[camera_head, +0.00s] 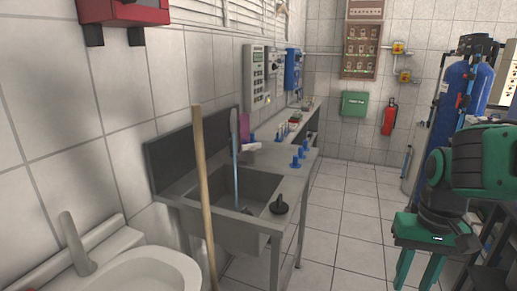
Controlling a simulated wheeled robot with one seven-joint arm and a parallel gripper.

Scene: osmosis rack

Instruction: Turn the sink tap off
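A grey metal sink (243,190) stands against the left wall. A thin upright grey-blue piece (235,150) rises over its basin, with a pale blue lower part; I cannot tell whether this is a tap with running water or a pole. A black round knob-like thing (279,206) is at the sink's front right edge. A white washbasin (130,270) is at the lower left, with a grey spout (75,245); no water shows from it. My green gripper (420,270) is at the right, pointing down, its fingers apart and empty, far from both sinks.
A wooden pole (203,190) stands in front of the metal sink. A bench with blue-topped items (297,160) continues behind it. Blue tanks (465,95) stand at the right, and a fire extinguisher (389,117) hangs on the back wall. The tiled floor (345,220) between is clear.

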